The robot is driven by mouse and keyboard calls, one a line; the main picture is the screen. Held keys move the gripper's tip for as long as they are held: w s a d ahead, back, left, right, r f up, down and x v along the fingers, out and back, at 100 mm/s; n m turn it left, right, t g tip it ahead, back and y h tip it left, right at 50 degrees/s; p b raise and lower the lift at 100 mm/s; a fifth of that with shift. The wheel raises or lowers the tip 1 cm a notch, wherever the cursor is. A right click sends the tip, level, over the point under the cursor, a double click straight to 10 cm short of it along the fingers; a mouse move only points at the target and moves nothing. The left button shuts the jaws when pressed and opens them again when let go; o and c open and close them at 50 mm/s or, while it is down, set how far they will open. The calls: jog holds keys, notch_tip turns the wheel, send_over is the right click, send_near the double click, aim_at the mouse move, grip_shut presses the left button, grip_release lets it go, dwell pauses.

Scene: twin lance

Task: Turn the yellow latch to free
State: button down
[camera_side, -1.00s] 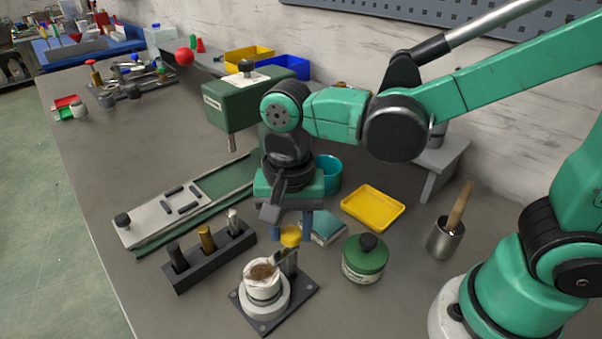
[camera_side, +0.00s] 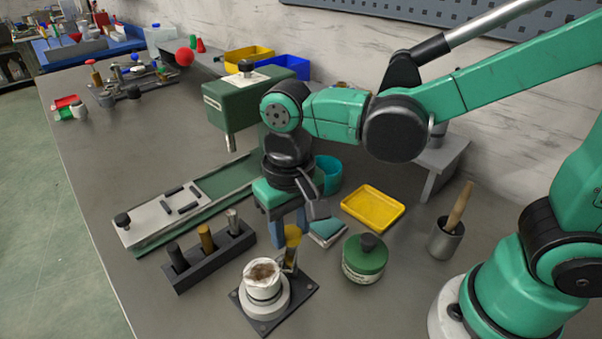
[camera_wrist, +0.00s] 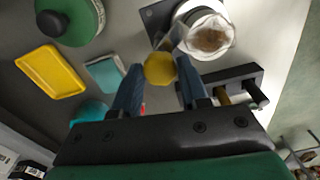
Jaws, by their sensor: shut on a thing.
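The yellow latch (camera_side: 293,232) is a knob on top of a short post on a dark base plate (camera_side: 303,292). My gripper (camera_side: 290,238) points down over it with its blue fingers on either side, shut on the knob. In the wrist view the knob (camera_wrist: 160,68) sits between the two fingertips. A grey metal arm (camera_side: 289,264) under the knob now lies by the post, beside the rim of the white cup (camera_side: 262,282). The cup holds brown material and stands in a light ring on the plate. The fingers partly hide the post.
A green lidded jar (camera_side: 365,260) stands right of the latch. A dark rack (camera_side: 210,260) with several pegs is at left. A yellow tray (camera_side: 372,208), a teal block (camera_side: 328,232) and a teal cup (camera_side: 328,172) are behind. The table's front left is clear.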

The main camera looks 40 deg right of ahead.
aim_at(291, 232)
jog(key=n, duration=1)
jog(key=shift+n, duration=0.3)
dwell(0.4)
jog(key=shift+c, duration=2.3)
grip_release()
jog(key=shift+r, duration=2.8)
jog(key=d+f+m+t, duration=0.1)
jog(key=d+m+t, duration=0.6)
jog(key=d+m, duration=0.2)
jog(key=d, duration=0.2)
jog(key=shift+w+d+f, duration=0.15)
jog(key=shift+w+d, duration=0.2)
jog(key=shift+d, duration=0.05)
